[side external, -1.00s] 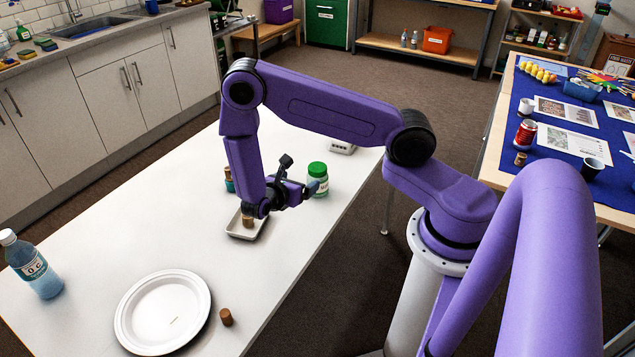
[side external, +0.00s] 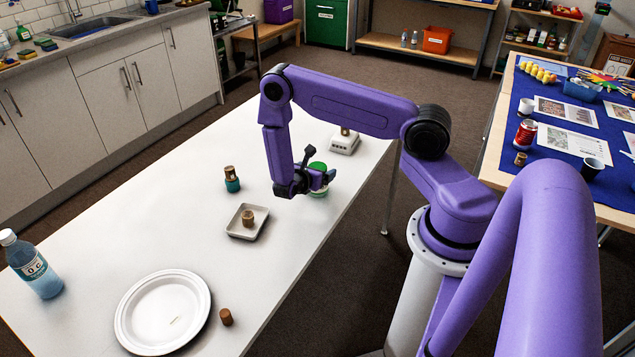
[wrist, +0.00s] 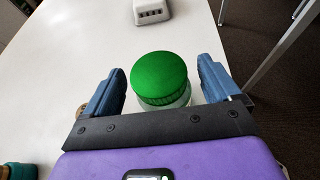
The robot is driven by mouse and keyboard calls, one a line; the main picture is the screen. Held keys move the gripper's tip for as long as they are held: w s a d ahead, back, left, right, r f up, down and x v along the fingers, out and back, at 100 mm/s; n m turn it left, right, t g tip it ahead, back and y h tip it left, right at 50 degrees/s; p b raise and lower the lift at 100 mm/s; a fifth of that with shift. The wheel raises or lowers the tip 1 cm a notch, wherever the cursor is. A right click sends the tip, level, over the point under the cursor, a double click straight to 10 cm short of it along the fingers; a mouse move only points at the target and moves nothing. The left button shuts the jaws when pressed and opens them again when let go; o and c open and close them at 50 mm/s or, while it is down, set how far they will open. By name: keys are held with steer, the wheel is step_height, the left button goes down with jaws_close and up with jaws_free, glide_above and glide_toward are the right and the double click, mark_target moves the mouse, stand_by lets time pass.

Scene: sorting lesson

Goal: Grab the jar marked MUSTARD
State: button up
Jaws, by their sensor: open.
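A jar with a green lid (wrist: 160,80) sits between the two fingers of my gripper in the wrist view. In the side view, the jar (side external: 319,191) stands near the right edge of the white table, partly hidden by my gripper (side external: 316,172). No label on it can be read, so I cannot tell if it says MUSTARD. My gripper is open, with blue fingers on either side of the lid and a gap on each side. A teal jar with a brown top (side external: 232,182) stands to the left of my gripper.
A small tray (side external: 235,233) holds a brown cork-like piece (side external: 248,218). A plate (side external: 134,338), another brown piece (side external: 226,317) and a bottle (side external: 36,268) are nearer.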

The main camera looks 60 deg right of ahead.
steer(key=shift+x, duration=1.4)
steer(key=shift+c, duration=0.3)
steer(key=c, duration=1.1)
